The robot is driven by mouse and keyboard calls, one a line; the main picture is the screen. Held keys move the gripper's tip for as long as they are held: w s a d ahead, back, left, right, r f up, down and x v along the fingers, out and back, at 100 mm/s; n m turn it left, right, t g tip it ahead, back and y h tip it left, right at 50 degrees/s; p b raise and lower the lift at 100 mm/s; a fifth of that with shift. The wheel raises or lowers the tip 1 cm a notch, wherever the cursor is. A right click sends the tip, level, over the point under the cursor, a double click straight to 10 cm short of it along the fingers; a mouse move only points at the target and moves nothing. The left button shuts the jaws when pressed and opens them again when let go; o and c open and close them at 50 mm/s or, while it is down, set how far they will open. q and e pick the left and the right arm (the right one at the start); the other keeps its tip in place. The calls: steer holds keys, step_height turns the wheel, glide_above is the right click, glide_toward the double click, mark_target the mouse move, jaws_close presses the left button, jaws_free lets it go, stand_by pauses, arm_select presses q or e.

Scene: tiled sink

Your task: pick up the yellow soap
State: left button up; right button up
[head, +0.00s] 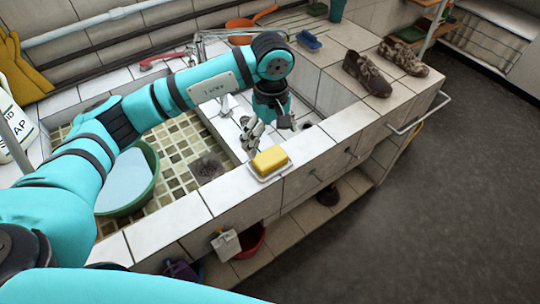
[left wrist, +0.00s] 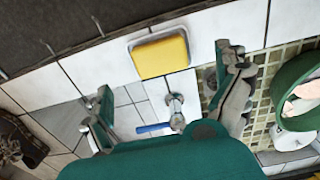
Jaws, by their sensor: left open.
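The yellow soap (head: 270,159) is a block lying on a small white dish (head: 286,171) on the front tiled ledge of the sink. My left gripper (head: 267,128) is open and empty, just behind the soap on the sink side, apart from it. In the left wrist view the soap (left wrist: 160,57) shows ahead, between the lines of the two spread fingers (left wrist: 166,78) and beyond them. Neither finger touches it. My right gripper is not in view.
A green basin (head: 152,172) stands in the left mosaic sink. A drain strainer (head: 206,168) lies near it. Brown shoes (head: 367,74) stand on the right ledge. A metal rail (head: 420,115) sticks out at the right. A faucet (head: 197,52) is behind my arm.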

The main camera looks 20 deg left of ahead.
mark_target(270, 156)
arm_select(q)
step_height(270, 156, down, 3)
steer(key=shift+w+f, duration=0.1)
steer(key=shift+w, duration=0.05)
steer(key=shift+f+p, duration=0.35)
steer(key=shift+f, duration=0.25)
steer(key=shift+a+f, duration=0.1)
steer(key=shift+f, duration=0.15)
steer(key=f, duration=0.1)
steer(key=f+p, duration=0.1)
steer(key=f, duration=0.1)
steer(key=shift+w+a+f+p, duration=0.2)
steer(key=shift+w+f+p, duration=0.1)
steer(key=shift+p, duration=0.1)
steer(key=shift+f, duration=0.55)
steer(key=c, duration=1.1)
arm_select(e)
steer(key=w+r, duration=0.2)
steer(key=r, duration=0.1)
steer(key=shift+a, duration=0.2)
